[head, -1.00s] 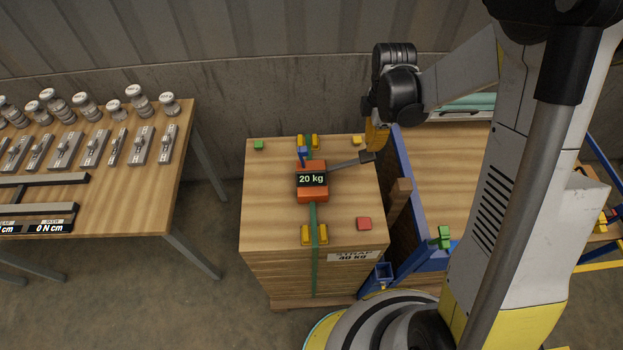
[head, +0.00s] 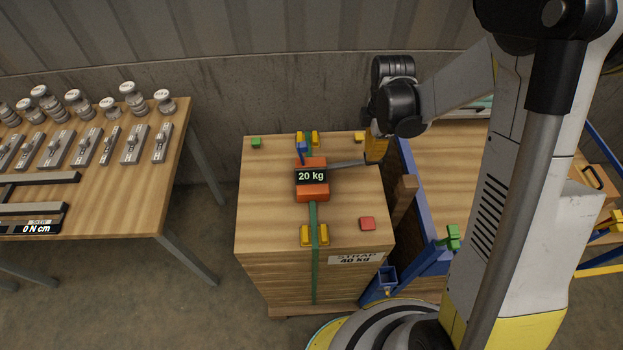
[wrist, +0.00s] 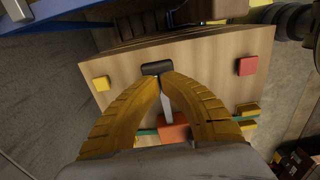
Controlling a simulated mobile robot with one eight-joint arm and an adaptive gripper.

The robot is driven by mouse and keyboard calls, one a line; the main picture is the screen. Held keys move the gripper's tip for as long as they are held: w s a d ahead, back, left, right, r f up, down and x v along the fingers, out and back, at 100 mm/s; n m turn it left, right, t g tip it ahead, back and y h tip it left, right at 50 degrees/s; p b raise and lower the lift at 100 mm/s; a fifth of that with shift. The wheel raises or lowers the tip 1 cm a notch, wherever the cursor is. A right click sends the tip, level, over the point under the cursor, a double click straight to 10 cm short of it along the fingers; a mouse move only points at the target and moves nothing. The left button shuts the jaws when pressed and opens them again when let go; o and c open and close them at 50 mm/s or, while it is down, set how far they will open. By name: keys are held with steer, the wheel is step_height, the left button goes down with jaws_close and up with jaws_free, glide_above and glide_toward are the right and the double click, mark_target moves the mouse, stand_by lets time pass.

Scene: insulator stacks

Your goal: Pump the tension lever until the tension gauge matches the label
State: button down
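The orange tensioner (head: 312,192) sits on top of the wooden stack, on a green strap (head: 313,240). Its gauge (head: 311,177) reads 20 kg. The label (head: 355,259) on the stack's front reads STRAP 40 kg. The grey tension lever (head: 347,164) reaches right from the tensioner, and its black handle (wrist: 157,68) shows in the wrist view. My gripper (head: 374,158) is at the lever's outer end. In the wrist view its yellow fingers (wrist: 161,78) come together around the lever, right at the handle. The handle is hidden by the gripper in the head view.
Yellow corner pieces (head: 314,235) hold the strap at the stack's edges. Red (head: 367,223), green (head: 256,142) and yellow blocks lie on the top. A blue-framed wooden bench (head: 450,180) stands close on the right. A table (head: 110,190) with insulators and weights stands at the left.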

steer(key=shift+f+b, duration=0.4)
steer(key=shift+f, duration=0.3)
steer(key=shift+r+p, duration=2.5)
steer(key=shift+r, duration=1.4)
